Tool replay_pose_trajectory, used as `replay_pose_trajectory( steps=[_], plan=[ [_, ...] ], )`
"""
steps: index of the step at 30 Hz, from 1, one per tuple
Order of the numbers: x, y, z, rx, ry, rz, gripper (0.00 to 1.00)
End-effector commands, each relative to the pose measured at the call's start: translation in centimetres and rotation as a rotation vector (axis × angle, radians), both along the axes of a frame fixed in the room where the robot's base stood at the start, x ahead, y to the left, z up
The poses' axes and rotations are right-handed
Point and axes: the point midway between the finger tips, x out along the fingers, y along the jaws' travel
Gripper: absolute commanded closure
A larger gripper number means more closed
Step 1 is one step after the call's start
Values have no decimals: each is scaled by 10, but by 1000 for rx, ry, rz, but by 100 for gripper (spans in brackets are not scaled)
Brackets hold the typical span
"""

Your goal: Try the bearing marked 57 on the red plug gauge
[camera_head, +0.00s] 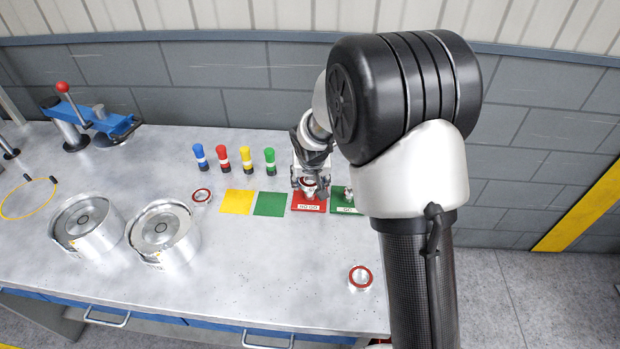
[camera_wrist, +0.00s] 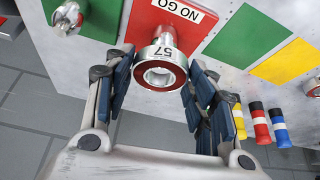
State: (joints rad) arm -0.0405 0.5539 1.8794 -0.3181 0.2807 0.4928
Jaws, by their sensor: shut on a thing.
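The bearing marked 57 (camera_wrist: 160,75), a metal ring with a dark red face, is between the fingers of my gripper (camera_wrist: 160,78). It also shows in the head view (camera_head: 309,185), partly hidden by my gripper (camera_head: 309,180). My gripper is shut on it, over the red NO GO plate (camera_head: 308,208). The red plate also shows in the wrist view (camera_wrist: 178,28), behind the bearing. A metal plug (camera_head: 348,194) stands on the green GO plate (camera_head: 343,208) to the right.
One loose bearing (camera_head: 201,196) lies left of the yellow pad (camera_head: 238,202) and green pad (camera_head: 271,205). Another bearing (camera_head: 360,278) lies near the front edge. Several coloured markers stand behind the pads. Two metal drums (camera_head: 163,235) and a blue press (camera_head: 105,124) are left. The middle front is clear.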

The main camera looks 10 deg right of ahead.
Motion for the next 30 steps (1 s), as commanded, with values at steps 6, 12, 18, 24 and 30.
replay_pose_trajectory(
  steps=[6,12,18,24,30],
  plan=[
    [1,0,0,1,-2,0,86],
    [0,0,-3,0,-2,0,86],
    [1,0,-6,0,-2,-1,86],
    [0,0,-7,0,-2,-1,86],
    [1,0,-6,0,-2,-1,86]
  ],
)
